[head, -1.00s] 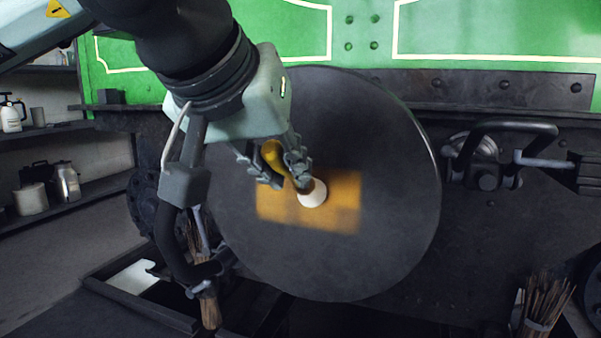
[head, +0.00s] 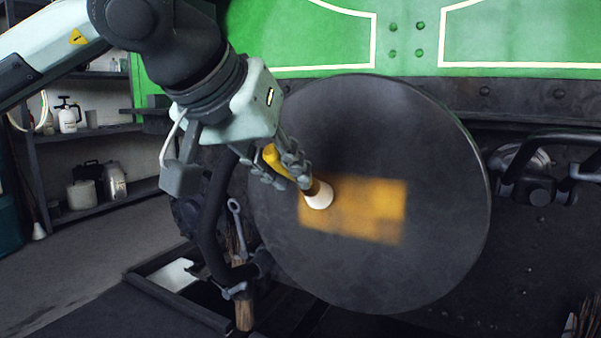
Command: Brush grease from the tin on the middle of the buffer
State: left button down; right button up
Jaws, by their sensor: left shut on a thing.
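The buffer (head: 400,125) is a large dark round disc in the middle of the head view. An amber, roughly rectangular patch of grease (head: 370,208) covers part of its middle. My left gripper (head: 278,170) is in front of the disc's left half, shut on a brush (head: 318,196) with a yellow handle and a pale round end. The pale end is over the left part of the patch and looks to be against the disc face. The handle is tilted up and left. No grease tin is in view. My right gripper is not in view.
Shelves (head: 95,133) with cans and bottles stand at the far left. A hanging hose and a spanner (head: 238,218) are left of the disc. A dark handle (head: 560,145) and coupling are to its right. The green tram front (head: 300,35) is above.

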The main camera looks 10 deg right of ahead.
pick_arm(q)
jog(key=shift+w+a+r+p, duration=0.8)
jog(key=shift+w+a+r, duration=0.35)
jog(key=shift+a, duration=0.5)
jog(key=shift+s+d+r, duration=0.85)
jog(key=shift+s+d, duration=4)
jog(key=shift+d, duration=1.9)
jog(key=shift+w+a, duration=1.4)
jog(key=shift+a, duration=0.45)
jog(key=shift+w+a, duration=1.35)
jog(key=shift+a, duration=0.55)
jog(key=shift+w+a, duration=1.4)
jog(key=shift+a, duration=0.45)
jog(key=shift+w+a, duration=0.4)
jog(key=shift+a, duration=0.2)
jog(key=shift+w+a, duration=0.4)
jog(key=shift+a, duration=0.2)
